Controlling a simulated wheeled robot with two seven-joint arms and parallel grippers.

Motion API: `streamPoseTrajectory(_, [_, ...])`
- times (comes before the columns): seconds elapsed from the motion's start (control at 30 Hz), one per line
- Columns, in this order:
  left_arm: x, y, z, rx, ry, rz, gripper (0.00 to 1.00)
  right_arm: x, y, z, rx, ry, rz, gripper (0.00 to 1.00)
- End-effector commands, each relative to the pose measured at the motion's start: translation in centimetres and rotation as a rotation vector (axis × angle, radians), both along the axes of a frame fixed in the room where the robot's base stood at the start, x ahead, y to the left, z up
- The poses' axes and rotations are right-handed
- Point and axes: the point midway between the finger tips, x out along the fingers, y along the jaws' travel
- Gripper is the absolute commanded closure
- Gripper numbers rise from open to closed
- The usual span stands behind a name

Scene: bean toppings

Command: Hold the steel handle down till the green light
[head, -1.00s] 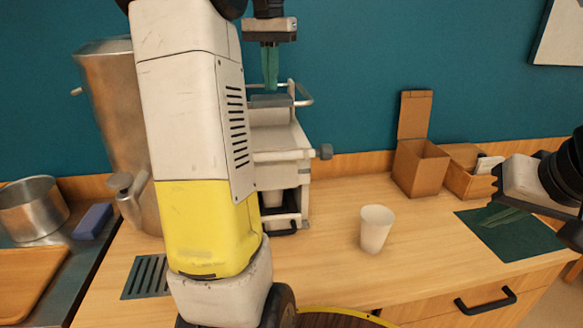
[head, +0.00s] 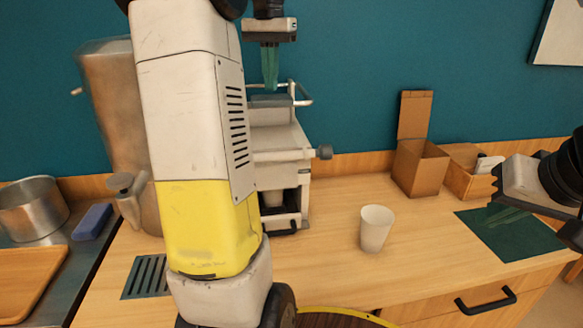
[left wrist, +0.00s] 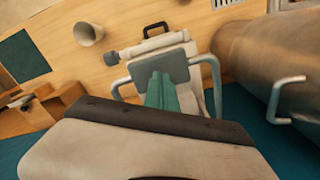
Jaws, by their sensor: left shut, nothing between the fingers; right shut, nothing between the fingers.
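The white machine (head: 285,142) stands at the back of the counter, partly hidden behind my left arm. Its steel handle (head: 303,92) is a bent tube around a grey plate at the top; the handle also shows in the left wrist view (left wrist: 118,84). My left gripper (head: 270,88) is shut and empty, pointing down with its green fingertips at the grey plate (left wrist: 160,68). I cannot tell whether they press on it. No lit green light shows. My right gripper (head: 503,213) is shut and empty above the dark green mat at the right.
A white cup (head: 376,228) stands on the counter, right of the machine. Another cup (head: 272,198) is inside the machine's lower bay. Open cardboard boxes (head: 420,168) stand at the back right. A large metal urn (head: 112,110) is left of the machine. The counter's front middle is clear.

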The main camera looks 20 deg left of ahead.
Motion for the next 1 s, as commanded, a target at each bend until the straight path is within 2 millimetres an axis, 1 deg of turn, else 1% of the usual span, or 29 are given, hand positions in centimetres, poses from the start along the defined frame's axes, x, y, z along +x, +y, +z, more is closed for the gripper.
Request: streamPoseTrajectory(1.0, [0.0, 0.0, -5.0, 0.0, 0.001, 0.001, 1.0, 0.0, 0.0, 0.0, 0.0, 0.0, 0.0, 1.0])
